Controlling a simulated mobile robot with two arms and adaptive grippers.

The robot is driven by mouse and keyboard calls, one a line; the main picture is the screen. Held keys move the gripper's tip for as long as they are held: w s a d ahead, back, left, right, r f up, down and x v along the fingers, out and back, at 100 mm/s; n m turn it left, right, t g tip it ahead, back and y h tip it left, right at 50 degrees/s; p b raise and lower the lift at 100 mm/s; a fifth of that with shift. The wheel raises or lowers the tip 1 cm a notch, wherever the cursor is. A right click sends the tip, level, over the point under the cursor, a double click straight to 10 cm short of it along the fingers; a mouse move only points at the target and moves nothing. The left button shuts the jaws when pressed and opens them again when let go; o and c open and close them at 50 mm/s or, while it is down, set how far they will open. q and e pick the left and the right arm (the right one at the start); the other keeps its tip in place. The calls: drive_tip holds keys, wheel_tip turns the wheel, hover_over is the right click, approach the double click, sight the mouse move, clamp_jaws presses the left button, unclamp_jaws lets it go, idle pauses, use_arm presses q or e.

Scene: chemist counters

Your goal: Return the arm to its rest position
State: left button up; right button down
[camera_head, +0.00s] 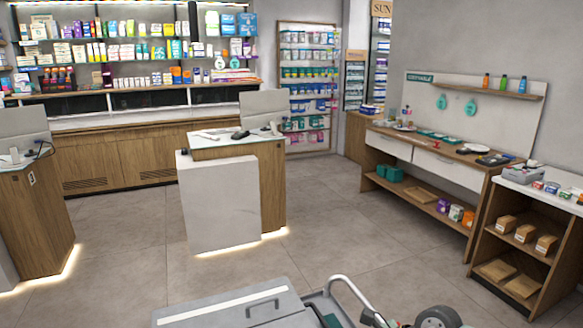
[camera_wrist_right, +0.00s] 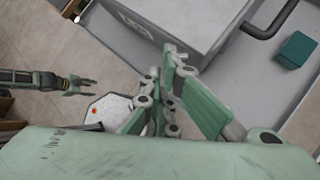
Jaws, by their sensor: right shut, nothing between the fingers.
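My right gripper (camera_wrist_right: 172,65) fills the middle of the right wrist view with its green finger links. It is shut with nothing between the fingers. It appears close to a grey lidded box (camera_wrist_right: 185,25); I cannot tell whether they touch. My left gripper (camera_wrist_right: 88,86) shows small at the left of the same view, its two fingers apart and empty, above the floor. Neither gripper shows in the head view.
The grey box (camera_head: 235,308) with a handle is at the bottom of the head view. A teal block (camera_wrist_right: 297,49) lies in a grey tray. A white counter (camera_head: 215,200) stands ahead, a wooden side counter (camera_head: 425,160) at right. Tiled floor (camera_head: 325,225) between them is clear.

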drive_tip(key=s+a+r+m+t+y, duration=0.1)
drive_tip(key=a+r+m+t+y, duration=0.15)
drive_tip(key=a+r+y, duration=0.6)
wheel_tip(320, 180, up, 8)
drive_tip(key=w+a+f+m+t, duration=0.1)
drive_tip(key=a+m+t, duration=0.2)
drive_tip(key=m+t, duration=0.3)
drive_tip(key=w+d+r+m+t+h, duration=0.35)
drive_tip(key=d+m+t, duration=0.3)
drive_tip(key=m, duration=0.55)
drive_tip(key=s+d+f+m+h, duration=0.1)
drive_tip(key=d+f+m+h, duration=0.6)
drive_tip(key=d+m+h, duration=0.6)
drive_tip(key=s+d+f+m+g+h, duration=0.1)
drive_tip(key=s+d+f+m+g, duration=0.25)
drive_tip(key=s+f+m, duration=0.4)
drive_tip(key=s+a+f+m+g+y, duration=0.1)
drive_tip(key=s+f+m+g, duration=0.1)
drive_tip(key=s+f+g, duration=0.55)
drive_tip(key=s+f+m+g, duration=0.15)
drive_tip(key=s+f, duration=0.35)
drive_tip(key=s, duration=0.6)
wheel_tip(320, 180, down, 27)
drive_tip(key=s+g, duration=0.2)
drive_tip(key=s+d+f+g+b, duration=0.1)
drive_tip(key=s+d+f, duration=0.1)
drive_tip(key=s+f, duration=1.5)
drive_tip(key=shift+s+d+n, duration=0.25)
drive_tip(key=shift+d+n, duration=0.1)
drive_tip(key=shift+d, duration=0.05)
